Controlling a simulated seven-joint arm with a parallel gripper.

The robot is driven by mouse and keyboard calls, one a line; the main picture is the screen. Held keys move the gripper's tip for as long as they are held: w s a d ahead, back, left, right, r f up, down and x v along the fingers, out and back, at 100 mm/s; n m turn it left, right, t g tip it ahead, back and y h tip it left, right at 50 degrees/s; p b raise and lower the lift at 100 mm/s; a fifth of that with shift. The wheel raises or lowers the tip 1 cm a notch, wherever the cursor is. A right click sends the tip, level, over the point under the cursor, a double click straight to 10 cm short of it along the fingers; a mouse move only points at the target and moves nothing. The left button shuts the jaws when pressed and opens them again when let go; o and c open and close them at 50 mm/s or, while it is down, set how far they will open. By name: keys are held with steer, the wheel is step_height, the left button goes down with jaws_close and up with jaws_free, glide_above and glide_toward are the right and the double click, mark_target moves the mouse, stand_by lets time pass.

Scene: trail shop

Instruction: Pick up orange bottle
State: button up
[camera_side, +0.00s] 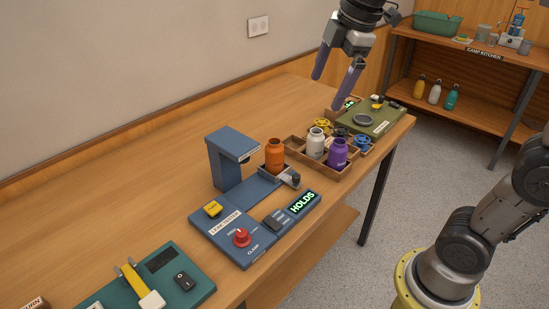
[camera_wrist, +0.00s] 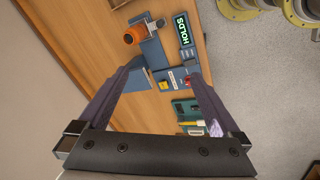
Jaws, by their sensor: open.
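The orange bottle (camera_side: 275,156) stands upright at the blue lamp-press-like station (camera_side: 226,160), beside a small grey clamp part (camera_side: 290,178). It also shows in the wrist view (camera_wrist: 134,35), near the top, seen from above. My gripper (camera_side: 333,88) is open and empty, high above the far end of the bench, up and to the right of the bottle. In the wrist view the two dark fingers (camera_wrist: 162,82) are spread wide with nothing between them close by; the bottle lies beyond the left fingertip.
A wooden tray (camera_side: 295,144) holds a white bottle (camera_side: 315,143) and a purple bottle (camera_side: 338,153), right of the orange one. Coloured knobs and a green board (camera_side: 378,120) lie behind. A panel reads HOLDS (camera_side: 302,202).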

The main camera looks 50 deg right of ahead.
steer(key=w+d+f+n+g, duration=0.1)
steer(key=w+f+n, duration=0.1)
steer(key=w, duration=0.5)
steer(key=g, duration=0.2)
glide_above(276, 141)
step_height(276, 141, down, 10)
steer(key=shift+g, duration=0.3)
step_height(276, 141, down, 9)
steer(key=shift+w+a+f, duration=0.1)
steer(key=shift+f, duration=1.45)
steer(key=shift+w+a+f, duration=0.1)
steer(key=shift+f, duration=1.4)
steer(key=shift+r, duration=0.1)
jaws_close()
